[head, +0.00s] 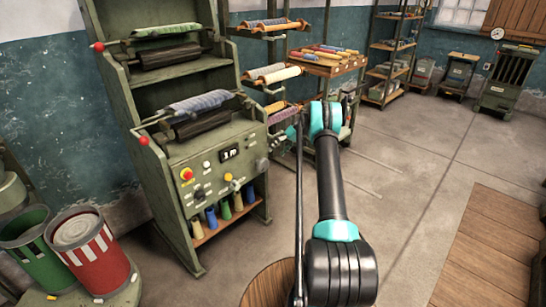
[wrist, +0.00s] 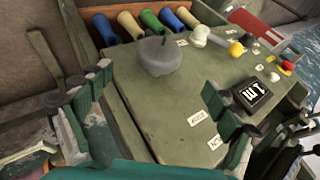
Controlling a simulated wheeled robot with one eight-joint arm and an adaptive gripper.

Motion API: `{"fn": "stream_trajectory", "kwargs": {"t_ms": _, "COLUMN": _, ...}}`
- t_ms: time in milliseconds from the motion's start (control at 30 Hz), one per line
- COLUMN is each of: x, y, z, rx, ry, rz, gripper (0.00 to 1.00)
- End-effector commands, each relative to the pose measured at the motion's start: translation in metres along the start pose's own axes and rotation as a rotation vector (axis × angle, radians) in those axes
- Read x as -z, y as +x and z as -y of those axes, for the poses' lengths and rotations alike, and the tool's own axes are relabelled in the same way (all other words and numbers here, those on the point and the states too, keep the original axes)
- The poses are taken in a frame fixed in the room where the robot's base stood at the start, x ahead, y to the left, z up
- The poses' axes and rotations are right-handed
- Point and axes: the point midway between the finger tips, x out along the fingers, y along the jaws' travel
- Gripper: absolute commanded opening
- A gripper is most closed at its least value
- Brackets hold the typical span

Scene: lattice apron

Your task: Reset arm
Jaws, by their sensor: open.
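My gripper (wrist: 157,82) shows in the wrist view with its two dark green padded fingers spread wide and nothing between them. The green machine's control panel (wrist: 160,110) lies beyond the fingers, with a round grey knob (wrist: 158,56) in line with the gap. I cannot tell the distance from fingers to panel. In the head view my black and teal arm reaches toward the right side of the machine (head: 120,100), and the gripper itself is mostly hidden behind the arm.
The panel carries a display (head: 230,153), a red button (head: 186,174) and a yellow knob (head: 228,177). A green bin (head: 38,250) and a red-striped bin (head: 95,255) stand at left. Racks with rolls (head: 325,62) stand behind the arm. The floor (head: 410,180) at right is open.

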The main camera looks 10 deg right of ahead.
Motion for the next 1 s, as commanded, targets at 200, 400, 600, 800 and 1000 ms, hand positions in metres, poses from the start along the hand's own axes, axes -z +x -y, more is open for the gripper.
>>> {"fn": "stream_trajectory", "kwargs": {"t_ms": 200, "x": 0.0, "y": -0.002, "z": 0.0, "rx": 0.0, "ry": 0.0, "rz": 0.0, "gripper": 0.91}}
{"fn": "stream_trajectory", "kwargs": {"t_ms": 400, "x": 0.0, "y": -0.004, "z": 0.004, "rx": -0.005, "ry": 0.004, "rz": 0.001, "gripper": 0.91}}
{"fn": "stream_trajectory", "kwargs": {"t_ms": 600, "x": 0.001, "y": -0.023, "z": 0.037, "rx": -0.059, "ry": 0.043, "rz": 0.009, "gripper": 0.91}}
{"fn": "stream_trajectory", "kwargs": {"t_ms": 800, "x": -0.01, "y": -0.048, "z": 0.09, "rx": -0.151, "ry": 0.101, "rz": 0.016, "gripper": 0.91}}
{"fn": "stream_trajectory", "kwargs": {"t_ms": 1000, "x": -0.033, "y": -0.069, "z": 0.144, "rx": -0.242, "ry": 0.153, "rz": 0.016, "gripper": 0.91}}
